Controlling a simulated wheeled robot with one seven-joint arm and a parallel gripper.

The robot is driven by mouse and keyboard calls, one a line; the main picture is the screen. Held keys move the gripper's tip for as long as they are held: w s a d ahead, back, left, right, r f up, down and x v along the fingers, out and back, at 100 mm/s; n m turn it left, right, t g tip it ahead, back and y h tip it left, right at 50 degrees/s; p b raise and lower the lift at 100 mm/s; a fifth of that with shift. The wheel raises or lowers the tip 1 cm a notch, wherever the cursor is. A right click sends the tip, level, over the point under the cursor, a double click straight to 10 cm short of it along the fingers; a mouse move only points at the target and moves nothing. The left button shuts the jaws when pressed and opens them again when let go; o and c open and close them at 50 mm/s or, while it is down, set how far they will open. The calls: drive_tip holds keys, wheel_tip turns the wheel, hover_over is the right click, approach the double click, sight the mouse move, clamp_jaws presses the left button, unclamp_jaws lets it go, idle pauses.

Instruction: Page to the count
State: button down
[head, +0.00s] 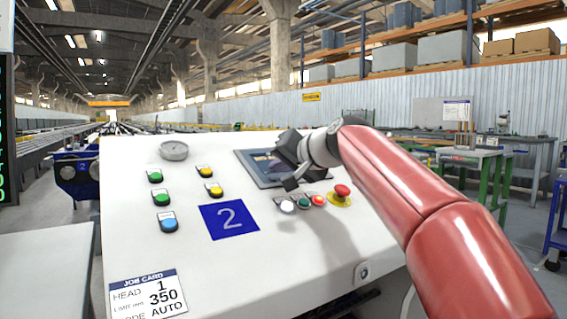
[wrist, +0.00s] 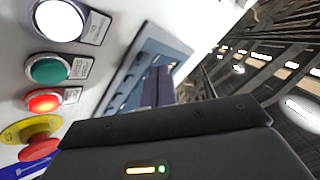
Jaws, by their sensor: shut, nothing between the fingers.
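The white control console (head: 130,240) carries a dark display screen (head: 250,160), partly hidden behind my gripper (head: 287,166). My gripper is shut and empty, in front of the screen; I cannot tell whether it touches. In the wrist view the fingers (wrist: 157,88) overlap the screen (wrist: 128,88), whose content is unreadable. Below the screen in the head view are a white button (head: 286,205), a green button (head: 303,202), a red button (head: 318,200) and a red mushroom stop (head: 342,190) on yellow. In the wrist view the red button (wrist: 43,102) looks lit.
Left on the console are a round gauge (head: 174,150), several green, yellow and blue buttons (head: 168,222), and a blue plate (head: 229,217) marked 2. A job card (head: 147,293) reads head 1, limit 350, auto. A key lock (head: 362,271) sits lower right.

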drive_tip(key=shift+r, duration=0.1)
drive_tip(key=r+p, duration=0.1)
drive_tip(key=s+d+r+p, duration=0.1)
drive_tip(key=r, duration=0.1)
drive_tip(key=s+r+p, duration=0.1)
drive_tip(key=r, duration=0.1)
drive_tip(key=shift+d+r, duration=0.15)
drive_tip(key=shift+d, duration=0.1)
idle(0.3)
idle(2.8)
